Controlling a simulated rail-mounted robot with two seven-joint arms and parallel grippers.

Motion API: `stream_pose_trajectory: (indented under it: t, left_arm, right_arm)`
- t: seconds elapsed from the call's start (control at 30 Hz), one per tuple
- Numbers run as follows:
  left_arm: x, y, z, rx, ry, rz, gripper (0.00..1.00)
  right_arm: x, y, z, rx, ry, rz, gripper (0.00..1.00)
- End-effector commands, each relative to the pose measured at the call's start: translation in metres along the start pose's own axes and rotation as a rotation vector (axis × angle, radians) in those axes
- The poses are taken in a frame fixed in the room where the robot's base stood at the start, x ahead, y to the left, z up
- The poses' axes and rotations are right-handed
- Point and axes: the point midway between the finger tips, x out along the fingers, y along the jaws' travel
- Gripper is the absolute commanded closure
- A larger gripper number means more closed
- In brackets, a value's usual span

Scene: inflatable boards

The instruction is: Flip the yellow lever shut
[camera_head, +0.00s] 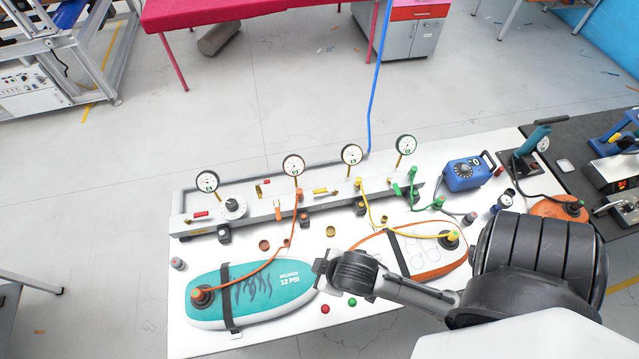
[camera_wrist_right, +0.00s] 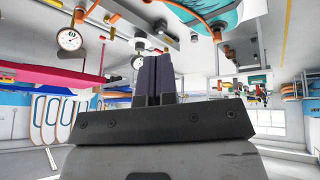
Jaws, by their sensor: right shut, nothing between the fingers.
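A long grey manifold (camera_head: 240,213) lies across the back of the white table and carries small coloured levers. A yellow lever (camera_head: 320,190) lies along the manifold between the two middle gauges. Another small yellow part (camera_head: 260,190) stands further left on it. I cannot tell from here whether the lever is open or shut. My right gripper (camera_head: 321,267) is in front of the manifold, between the two boards and apart from the lever. Its dark fingers (camera_wrist_right: 158,78) are closed together and empty in the upside-down right wrist view. My left gripper is not in view.
A teal board (camera_head: 262,308) with an orange hose lies front left. A white and orange board (camera_head: 415,262) with a yellow hose lies at right, partly behind my arm. Several gauges (camera_head: 293,165) rise above the manifold. A blue pump (camera_head: 464,173) stands at right. Small caps lie around.

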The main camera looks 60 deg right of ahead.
Motion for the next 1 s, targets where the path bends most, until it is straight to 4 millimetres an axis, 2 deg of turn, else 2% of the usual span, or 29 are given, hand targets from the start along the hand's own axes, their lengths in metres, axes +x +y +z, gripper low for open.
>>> stream_pose_trajectory:
  t: [0.03, 0.17, 0.2, 0.3, 0.4, 0.5, 0.6, 0.67, 0.77, 0.87, 0.97, 1.0]
  left_arm:
    - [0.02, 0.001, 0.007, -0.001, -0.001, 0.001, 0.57]
    - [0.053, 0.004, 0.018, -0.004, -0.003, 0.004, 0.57]
    - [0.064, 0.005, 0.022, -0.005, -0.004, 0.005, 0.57]
    - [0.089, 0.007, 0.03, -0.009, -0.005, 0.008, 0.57]
    - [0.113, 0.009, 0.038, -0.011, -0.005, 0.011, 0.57]
    - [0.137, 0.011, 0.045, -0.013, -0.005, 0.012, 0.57]
    - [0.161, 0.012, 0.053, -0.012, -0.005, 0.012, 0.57]
    - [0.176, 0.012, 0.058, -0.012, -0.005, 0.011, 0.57]
    - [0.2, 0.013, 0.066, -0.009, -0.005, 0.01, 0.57]
    - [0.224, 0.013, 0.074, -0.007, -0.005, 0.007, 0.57]
    - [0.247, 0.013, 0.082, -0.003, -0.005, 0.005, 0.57]
    - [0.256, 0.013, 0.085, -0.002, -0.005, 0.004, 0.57]
  right_arm:
    - [0.032, 0.003, -0.016, -0.034, 0.089, 0.041, 1.0]
    - [0.091, 0.012, -0.082, -0.165, 0.386, 0.156, 1.0]
    - [0.106, 0.013, -0.103, -0.219, 0.487, 0.189, 1.0]
    - [0.135, 0.011, -0.154, -0.384, 0.733, 0.248, 1.0]
    - [0.158, 0.004, -0.194, -0.585, 0.957, 0.275, 1.0]
    - [0.182, -0.004, -0.221, -0.821, 1.143, 0.266, 1.0]
    - [0.21, -0.007, -0.234, -1.09, 1.27, 0.218, 1.0]
    - [0.23, -0.004, -0.235, -1.259, 1.311, 0.168, 1.0]
    - [0.267, 0.017, -0.228, -1.544, 1.309, 0.056, 1.0]
    - [0.303, 0.058, -0.212, -1.804, 1.212, -0.094, 1.0]
    - [0.331, 0.118, -0.189, -2.002, 1.031, -0.267, 1.0]
    - [0.337, 0.145, -0.178, -2.059, 0.943, -0.339, 1.0]
